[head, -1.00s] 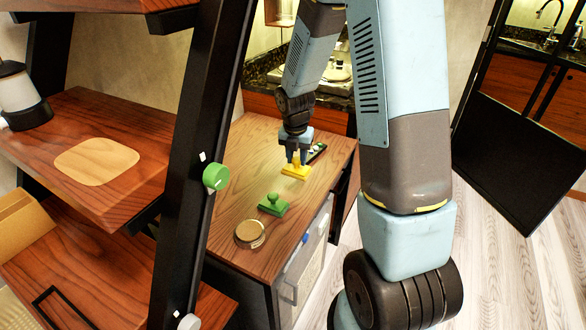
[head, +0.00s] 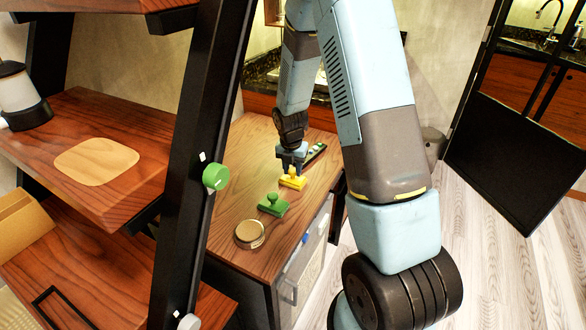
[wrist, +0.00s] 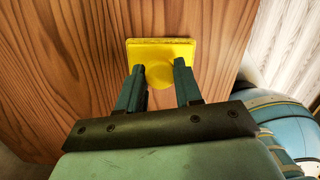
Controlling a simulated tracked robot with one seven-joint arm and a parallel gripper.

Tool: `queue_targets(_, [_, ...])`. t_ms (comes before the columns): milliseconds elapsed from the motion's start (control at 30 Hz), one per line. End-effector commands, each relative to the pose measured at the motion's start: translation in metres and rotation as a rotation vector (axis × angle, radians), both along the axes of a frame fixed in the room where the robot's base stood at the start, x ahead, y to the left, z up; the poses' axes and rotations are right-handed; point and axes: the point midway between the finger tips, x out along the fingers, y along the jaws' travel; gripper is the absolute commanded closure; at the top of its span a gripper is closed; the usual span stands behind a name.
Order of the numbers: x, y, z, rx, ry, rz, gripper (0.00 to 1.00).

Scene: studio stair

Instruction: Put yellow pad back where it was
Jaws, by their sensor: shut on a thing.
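The yellow pad (head: 292,182) is a flat yellow plate with a knob on top. It is at the wooden cabinet top, beyond the green pad (head: 273,204). My gripper (head: 291,163) is above it, with its fingers on either side of the knob, and is shut on it. In the wrist view the yellow pad (wrist: 161,52) shows its square plate and round knob between my gripper's fingertips (wrist: 160,75). I cannot tell for sure whether the plate touches the wood or hangs just above it.
A round tin (head: 250,234) stands on the cabinet top (head: 232,180) nearer than the green pad. A dark tray with coloured pieces (head: 316,152) lies behind the yellow pad.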

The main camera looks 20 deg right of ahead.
Motion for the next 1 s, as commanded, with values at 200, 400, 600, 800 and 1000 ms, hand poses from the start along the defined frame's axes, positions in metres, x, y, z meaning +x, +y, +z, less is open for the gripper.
queue_targets(200, [0.000, 0.000, -0.002, 0.000, 0.000, 0.001, 0.62])
queue_targets(400, [0.000, 0.000, -0.001, 0.000, 0.000, 0.001, 0.43])
queue_targets(600, [0.000, 0.001, -0.001, 0.000, 0.000, 0.001, 0.40])
queue_targets(800, [0.000, 0.001, 0.006, 0.001, -0.002, 0.001, 0.40])
queue_targets(1000, [-0.002, 0.003, 0.031, 0.000, -0.003, 0.003, 0.40])
